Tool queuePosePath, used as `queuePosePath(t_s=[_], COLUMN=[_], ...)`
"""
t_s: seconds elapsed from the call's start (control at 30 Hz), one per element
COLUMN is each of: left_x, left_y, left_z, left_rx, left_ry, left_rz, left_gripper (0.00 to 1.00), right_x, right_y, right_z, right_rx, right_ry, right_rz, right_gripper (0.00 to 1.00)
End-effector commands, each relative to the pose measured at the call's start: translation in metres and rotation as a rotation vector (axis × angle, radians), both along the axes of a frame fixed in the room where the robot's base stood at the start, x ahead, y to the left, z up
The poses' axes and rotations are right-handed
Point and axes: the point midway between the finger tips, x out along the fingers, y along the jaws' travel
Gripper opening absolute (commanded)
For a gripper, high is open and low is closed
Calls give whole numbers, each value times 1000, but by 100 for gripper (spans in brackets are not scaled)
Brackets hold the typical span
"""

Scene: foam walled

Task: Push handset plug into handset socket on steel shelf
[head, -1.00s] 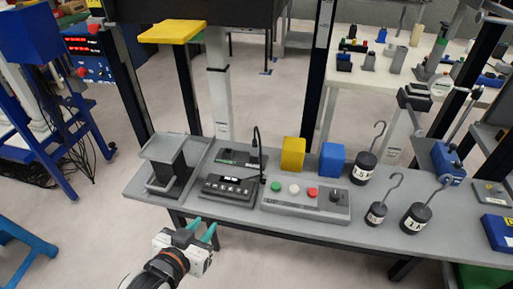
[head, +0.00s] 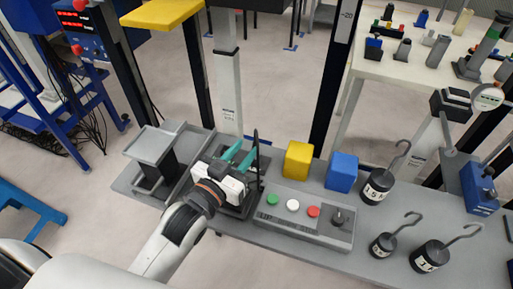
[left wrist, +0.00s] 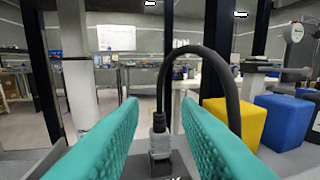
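The steel shelf (head: 290,238) is a long grey surface. My left gripper (head: 240,158) is over the dark desk unit (head: 237,210), hiding much of it. Its two teal fingers are open, with a gap between them. In the left wrist view the grey handset plug (left wrist: 161,136) stands upright, seen between the fingers (left wrist: 160,118) and apparently touching neither. A black cable (left wrist: 205,52) arches up from it and down to the right. The plug's lower end meets a dark block (left wrist: 160,165), likely the handset socket; how deep it sits cannot be told. My right gripper is not in view.
A grey control box with coloured buttons (head: 303,217) lies right of the desk unit. Behind it are a yellow block (head: 297,160) and a blue block (head: 341,172). Several hooked weights (head: 377,187) stand further right. A grey stand (head: 152,147) is at left.

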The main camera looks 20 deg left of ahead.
Motion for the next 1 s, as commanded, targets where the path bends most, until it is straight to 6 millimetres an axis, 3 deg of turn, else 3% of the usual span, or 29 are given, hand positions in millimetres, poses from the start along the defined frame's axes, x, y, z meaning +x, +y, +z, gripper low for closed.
queuePosePath(t_s=[0.13, 0.33, 0.6, 0.9, 1.0], left_x=[18, 31, 67, 73, 73], left_y=[-4, -7, -15, -17, -17], left_z=[1, 2, 3, 2, 2], left_rx=[0, 0, 0, 0, 0], left_ry=[-2, -1, -1, 1, 1], left_rz=[0, 0, 0, -1, -1], left_gripper=[30, 30, 30, 30, 17], right_x=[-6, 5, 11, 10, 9], right_y=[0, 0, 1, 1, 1], right_z=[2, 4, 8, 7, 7], right_rx=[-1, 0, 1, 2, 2], right_ry=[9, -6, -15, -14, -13], right_rz=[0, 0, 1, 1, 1], right_gripper=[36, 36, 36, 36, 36])
